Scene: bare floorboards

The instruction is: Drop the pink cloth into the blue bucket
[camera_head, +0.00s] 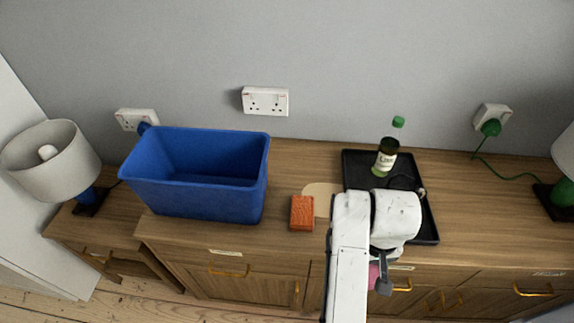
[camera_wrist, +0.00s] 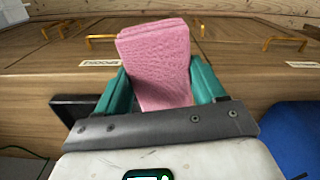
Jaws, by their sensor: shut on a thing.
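The pink cloth (camera_wrist: 158,62) is a folded rectangular pad held between the teal fingers of my gripper (camera_wrist: 160,85) in the wrist view. In the head view only a small pink part of the cloth (camera_head: 374,275) shows beside my white arm, in front of the cabinet's front edge. My gripper is shut on it. The blue bucket (camera_head: 190,200) is a rectangular open tub on the left part of the cabinet top, and its visible inside looks empty. My gripper is to the right of the bucket and apart from it. A blue part of the bucket (camera_wrist: 290,130) shows at the wrist view's right edge.
An orange sponge-like block (camera_head: 302,213) and a pale round piece (camera_head: 322,192) lie between bucket and arm. A black tray (camera_head: 428,222) holds a green-capped bottle (camera_head: 386,155). Lamps stand at left (camera_head: 50,160) and right (camera_head: 564,190). Sockets (camera_head: 265,101) are on the wall.

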